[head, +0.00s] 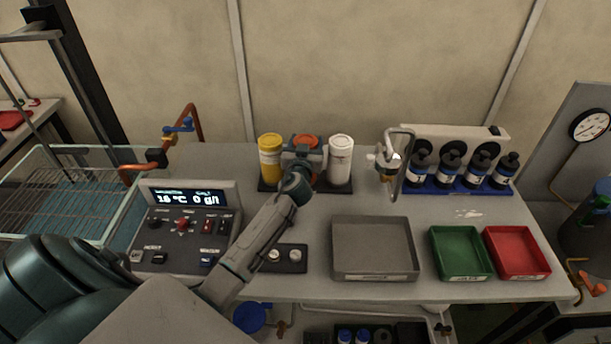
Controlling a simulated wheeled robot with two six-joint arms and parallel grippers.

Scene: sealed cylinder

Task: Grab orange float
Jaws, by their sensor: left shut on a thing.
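The orange float (306,142) stands between a yellow float (270,160) and a white float (340,160) on a dark rack (346,187) at the back of the bench. My left gripper (304,152) reaches in from the lower left and is shut on the orange float. The float looks upright. I cannot tell whether its base touches the rack. My right gripper is not in view.
A control box (185,225) with a display stands left. Grey (374,250), green (460,253) and red (516,252) trays lie along the front right. A metal fixture (395,165) and dark bottles (450,168) stand at the back right. A glass-walled tank (65,195) is far left.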

